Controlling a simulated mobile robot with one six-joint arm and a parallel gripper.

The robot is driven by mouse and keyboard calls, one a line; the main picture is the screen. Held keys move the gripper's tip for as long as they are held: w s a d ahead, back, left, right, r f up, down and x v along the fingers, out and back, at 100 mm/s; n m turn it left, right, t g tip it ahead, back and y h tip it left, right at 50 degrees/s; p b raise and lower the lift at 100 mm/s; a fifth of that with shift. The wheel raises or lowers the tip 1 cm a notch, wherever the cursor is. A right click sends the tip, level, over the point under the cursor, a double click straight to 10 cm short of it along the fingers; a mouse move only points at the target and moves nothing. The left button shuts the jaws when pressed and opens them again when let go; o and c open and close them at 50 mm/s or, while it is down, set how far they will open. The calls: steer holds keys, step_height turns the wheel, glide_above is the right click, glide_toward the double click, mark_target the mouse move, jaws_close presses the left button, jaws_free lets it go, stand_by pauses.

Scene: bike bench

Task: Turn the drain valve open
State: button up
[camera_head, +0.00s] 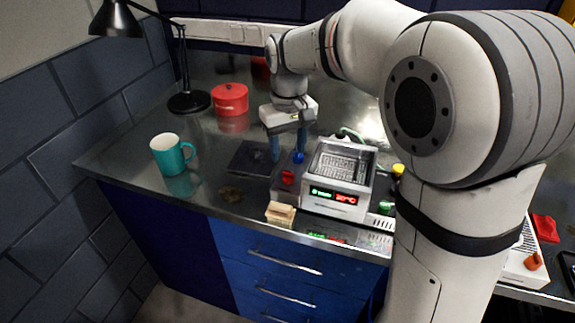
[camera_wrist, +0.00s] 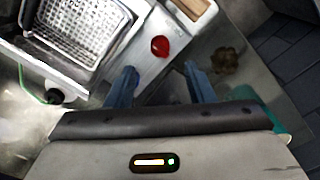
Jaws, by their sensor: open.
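The silver wash tank with a wire basket (camera_head: 340,168) stands right of my gripper, with a lit display on its front. A round red knob (camera_head: 288,177) sits on the ledge at its left; the red knob also shows in the wrist view (camera_wrist: 160,46). A small bright blue part (camera_head: 298,157) shows close to my right fingertip, and I cannot tell if they touch. No label shows which is the drain valve. My gripper (camera_head: 288,153) points down, open and empty, behind the red knob. In the wrist view its fingers (camera_wrist: 160,70) are apart, with the knob beyond them.
A wooden block (camera_head: 280,213) lies in front of the ledge. A dark flat plate (camera_head: 250,158) lies left of my gripper. A teal mug (camera_head: 171,154), red pot (camera_head: 230,99) and black lamp (camera_head: 188,102) stand further left. A black fitting with a green hose (camera_wrist: 55,96) is behind the tank.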

mark_target(289, 176)
step_height(289, 176, down, 8)
steer(key=shift+r, duration=0.25)
steer(key=c, duration=1)
steer(key=shift+n, duration=1.4)
steer(key=o, duration=1)
steer(key=shift+r, duration=0.1)
